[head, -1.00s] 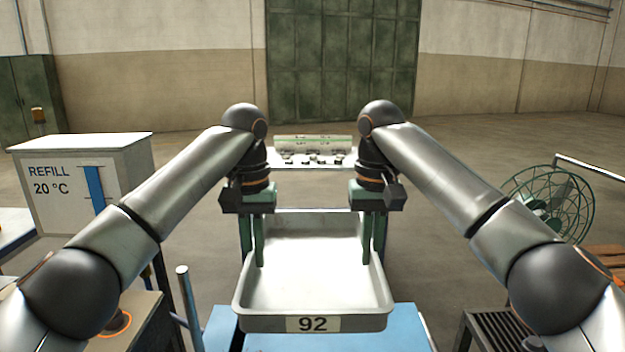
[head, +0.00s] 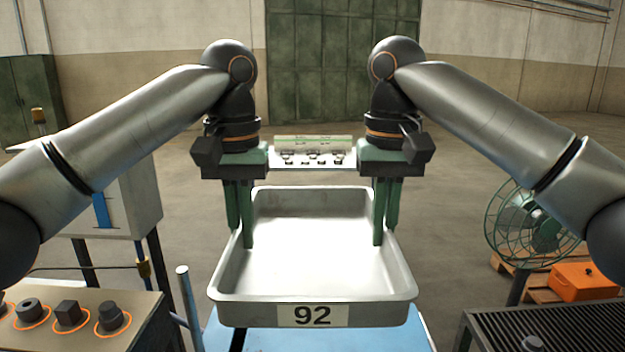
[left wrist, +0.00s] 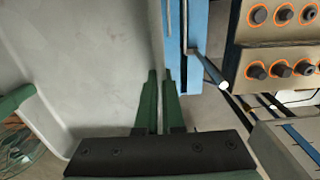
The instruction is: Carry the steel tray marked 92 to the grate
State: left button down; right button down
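The steel tray marked 92 (head: 312,290) is a shallow, empty, light metal pan with its number plate on the near wall. It looks level and held above the blue tabletop. My left gripper (head: 240,238) is shut on its left wall, one finger inside and one outside; the left wrist view shows the wall between the fingers (left wrist: 160,82). My right gripper (head: 385,236) is shut on the right wall in the same way. The grate (head: 490,330), a dark slatted surface, is at the lower right, partly cut off by the frame.
The blue table (head: 270,341) is below the tray. A panel with several dark knobs (head: 68,315) stands at lower left, with an upright grey post (head: 188,295) beside it. A green fan (head: 530,225) and an orange box (head: 583,281) are at the right.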

pick_arm(q)
jog(key=shift+s+r, duration=0.25)
jog(key=shift+r, duration=0.1)
pick_arm(e)
jog(key=shift+s+r, duration=0.3)
jog(key=shift+r, duration=0.1)
jog(key=shift+f, duration=0.1)
